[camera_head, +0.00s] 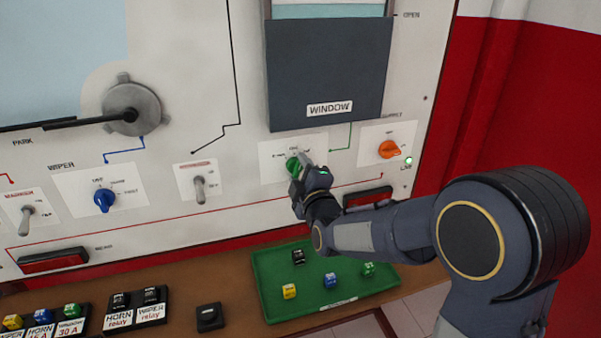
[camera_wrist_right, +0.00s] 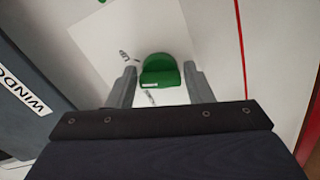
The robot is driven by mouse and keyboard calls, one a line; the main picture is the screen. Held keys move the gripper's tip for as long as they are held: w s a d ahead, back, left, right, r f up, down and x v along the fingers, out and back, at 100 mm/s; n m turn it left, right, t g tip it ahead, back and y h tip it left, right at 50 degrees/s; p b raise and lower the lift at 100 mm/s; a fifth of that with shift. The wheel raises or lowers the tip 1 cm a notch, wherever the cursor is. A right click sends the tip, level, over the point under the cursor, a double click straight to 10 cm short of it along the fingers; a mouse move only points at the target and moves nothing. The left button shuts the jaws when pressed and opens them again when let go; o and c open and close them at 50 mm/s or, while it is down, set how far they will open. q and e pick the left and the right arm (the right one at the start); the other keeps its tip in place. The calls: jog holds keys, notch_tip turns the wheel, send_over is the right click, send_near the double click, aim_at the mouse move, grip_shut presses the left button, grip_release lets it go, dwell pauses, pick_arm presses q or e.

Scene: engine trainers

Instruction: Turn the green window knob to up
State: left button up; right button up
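The green window knob (camera_head: 293,166) is on a white plate on the upright panel, below the dark window box. In the right wrist view the green knob (camera_wrist_right: 161,71) lies between the fingertips, with a visible gap on each side. My right gripper (camera_head: 303,166) is at the knob and hides part of it in the head view. In the right wrist view my right gripper (camera_wrist_right: 162,80) is open, one finger on each side of the knob. The labels beside the knob are too small to read surely. My left gripper is in neither view.
An orange knob (camera_head: 391,149) is to the right, and a toggle switch (camera_head: 199,189) and a blue wiper knob (camera_head: 104,200) are to the left. A green tray (camera_head: 275,301) with several small coloured blocks is on the bench below. The red wall (camera_head: 545,100) is at right.

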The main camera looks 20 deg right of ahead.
jog(key=c, duration=0.6)
jog(key=m+b, duration=0.3)
jog(key=m, duration=0.2)
jog(key=shift+f, duration=0.1)
